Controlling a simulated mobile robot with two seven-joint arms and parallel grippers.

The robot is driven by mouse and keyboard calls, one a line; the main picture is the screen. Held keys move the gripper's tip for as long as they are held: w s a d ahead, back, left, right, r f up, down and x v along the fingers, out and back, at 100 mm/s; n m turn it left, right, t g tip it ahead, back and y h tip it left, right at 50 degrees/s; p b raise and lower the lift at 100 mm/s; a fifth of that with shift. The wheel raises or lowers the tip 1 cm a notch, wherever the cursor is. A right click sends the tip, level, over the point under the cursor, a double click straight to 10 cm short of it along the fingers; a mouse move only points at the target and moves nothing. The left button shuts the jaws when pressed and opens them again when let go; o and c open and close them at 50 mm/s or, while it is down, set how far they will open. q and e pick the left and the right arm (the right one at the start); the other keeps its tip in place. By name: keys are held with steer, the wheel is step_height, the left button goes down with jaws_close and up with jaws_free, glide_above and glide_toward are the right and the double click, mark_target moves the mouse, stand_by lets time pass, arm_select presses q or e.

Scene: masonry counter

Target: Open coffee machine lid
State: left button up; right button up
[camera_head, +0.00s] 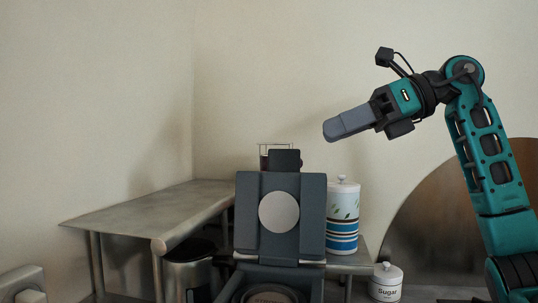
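A dark grey machine, which I take for the coffee machine (310,215), stands at the bottom centre of the head view. Its upright panel, apparently the lid (280,185), carries a round silver disc (279,212). Below the panel is a dark round recess, cut off by the picture's bottom edge. My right gripper (332,130) is in the air above and to the right of the panel, pointing left and slightly down, touching nothing. Its fingers overlap side-on, so their opening does not show. My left gripper is not in view.
A metal side table (150,215) stands left, with a metal bin (188,275) beside it. A striped white canister (343,215) stands right of the machine, near a white sugar jar (386,283) and a large brown disc (440,215). The air above the machine is clear.

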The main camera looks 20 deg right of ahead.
mark_target(274, 154)
steer(key=x, duration=1.1)
steer(key=shift+a+f, duration=0.15)
steer(key=shift+a, duration=0.05)
jaws_close()
